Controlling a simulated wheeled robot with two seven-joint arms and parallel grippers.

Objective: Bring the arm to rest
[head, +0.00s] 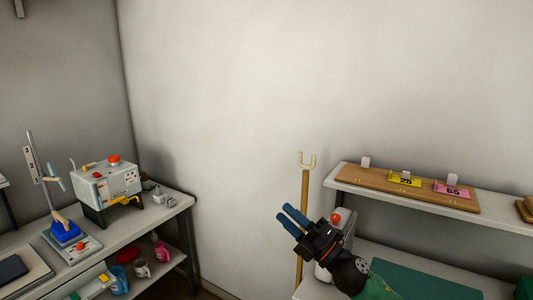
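My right gripper (285,212) is raised at the lower middle of the head view, its arm coming in from the bottom right. Its two blue fingers point up and left, with a narrow gap between them and nothing seen in it. It shows in front of the left end of the right-hand bench, beside a wooden pole. My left gripper is not in view. No bagged comforter shows.
A wooden pole with a forked top (304,180) stands near the right bench. A shelf (480,223) holds a wooden board (380,183) with coloured tags. A left bench (168,212) carries a grey machine (108,185). The wall between is bare.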

